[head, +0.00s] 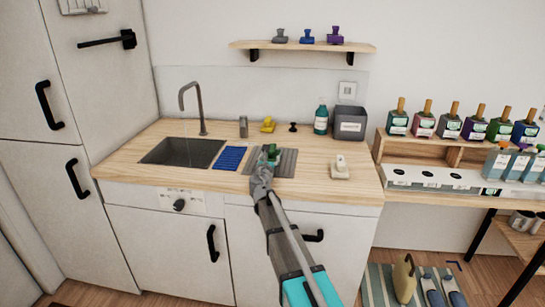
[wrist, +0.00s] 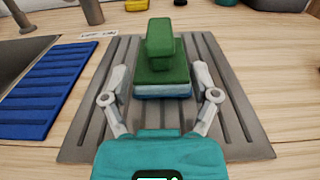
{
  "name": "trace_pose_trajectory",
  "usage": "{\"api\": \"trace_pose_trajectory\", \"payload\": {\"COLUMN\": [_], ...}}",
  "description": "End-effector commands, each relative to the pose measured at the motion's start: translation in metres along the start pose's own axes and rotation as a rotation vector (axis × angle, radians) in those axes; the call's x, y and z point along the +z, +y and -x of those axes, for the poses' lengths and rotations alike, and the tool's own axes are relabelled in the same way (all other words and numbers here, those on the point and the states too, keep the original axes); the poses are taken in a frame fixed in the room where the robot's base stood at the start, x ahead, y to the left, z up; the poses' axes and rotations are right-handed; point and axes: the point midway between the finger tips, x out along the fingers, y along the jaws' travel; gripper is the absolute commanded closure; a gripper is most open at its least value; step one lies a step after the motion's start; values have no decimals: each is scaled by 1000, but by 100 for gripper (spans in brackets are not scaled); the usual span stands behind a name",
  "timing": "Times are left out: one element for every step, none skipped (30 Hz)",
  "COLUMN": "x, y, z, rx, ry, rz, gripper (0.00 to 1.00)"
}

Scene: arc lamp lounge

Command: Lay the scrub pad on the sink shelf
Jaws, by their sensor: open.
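A green scrub pad with a green handle and a white and blue base (wrist: 161,72) sits on the grey ribbed drain mat (wrist: 92,128). In the head view the pad (head: 271,150) is on the same mat (head: 288,164), right of the sink. My gripper (wrist: 161,80) is open, with one finger on each side of the pad's base; whether they touch it is unclear. It also shows in the head view (head: 267,166). The wooden shelf (head: 305,46) on the wall above the counter holds grey, blue and purple handled pads.
A blue ribbed mat (head: 229,158) lies between the sink (head: 183,152) and the grey mat. A tall faucet (head: 200,105) rises behind. A yellow handled item (head: 268,125), green bottle (head: 321,120) and grey bin (head: 349,123) stand at the back; a cream item (head: 340,169) stands right.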

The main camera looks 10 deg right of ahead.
Motion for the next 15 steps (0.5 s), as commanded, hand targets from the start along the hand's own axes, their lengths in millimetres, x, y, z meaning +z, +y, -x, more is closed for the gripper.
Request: {"api": "trace_pose_trajectory", "payload": {"x": [0, 0, 0, 0, 0, 0, 0, 0, 0, 0, 0, 0, 0, 0, 0], "y": [1, 1, 0, 0, 0, 0, 0, 0, 0, -1, -1, -1, -1, -1, -1], "z": [-7, -9, -11, -12, -12, -13, -13, -13, -13, -13, -13, -13, -13, -13, -13], "rx": [0, 0, 0, 0, 0, 0, -1, -1, -1, -1, -1, -1, -1, -1, -1], "ry": [0, 0, 0, 0, 0, 0, 0, 0, 0, 0, 0, 0, 0, 0, 0], "rz": [0, 0, 0, 0, 0, 0, 0, 0, 0, 0, 0, 0, 0, 0, 0], "gripper": [23, 23, 23, 23, 23, 23, 23, 23, 23, 23, 23, 23, 23, 23, 23]}}
